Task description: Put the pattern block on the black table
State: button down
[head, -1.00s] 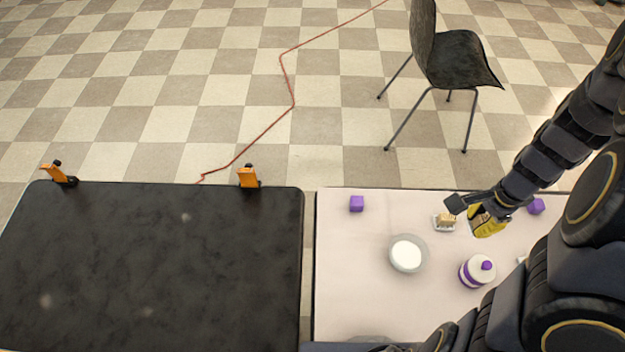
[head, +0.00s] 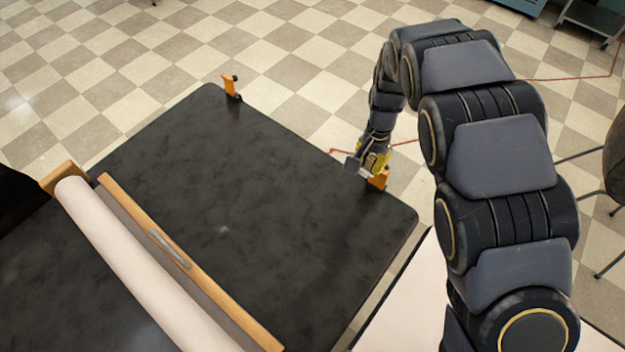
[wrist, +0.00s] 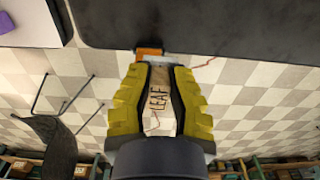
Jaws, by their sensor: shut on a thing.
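The pattern block (wrist: 158,98) is a pale wooden piece marked "LEAF", held between the yellow fingers of my gripper (wrist: 158,75) in the wrist view. In the head view my gripper (head: 374,160) is at the far right edge of the black table (head: 270,190), near its right corner and beside an orange clamp. The block is mostly hidden there by the gripper. The black table also shows along the top of the wrist view (wrist: 220,25). I cannot tell the block's height, and floor shows behind it.
An orange clamp (head: 379,181) sits at the edge right by my gripper; another (head: 231,88) is at the far corner. A white roll (head: 135,260) in a wooden holder (head: 190,270) occupies the table's left. The middle is clear. A white table (head: 410,305) adjoins at right.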

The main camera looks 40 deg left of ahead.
jog(key=s+a+f+n, duration=0.1)
jog(key=s+a+n, duration=0.4)
jog(key=s+a, duration=0.9)
jog(key=n, duration=0.4)
send_near(209, 225)
notch_tip(209, 225, down, 7)
jog(key=shift+r, duration=0.15)
jog(key=shift+w, duration=0.1)
jog(key=c, duration=1.2)
grip_release()
jog(key=shift+o, duration=0.2)
notch_tip(209, 225, up, 12)
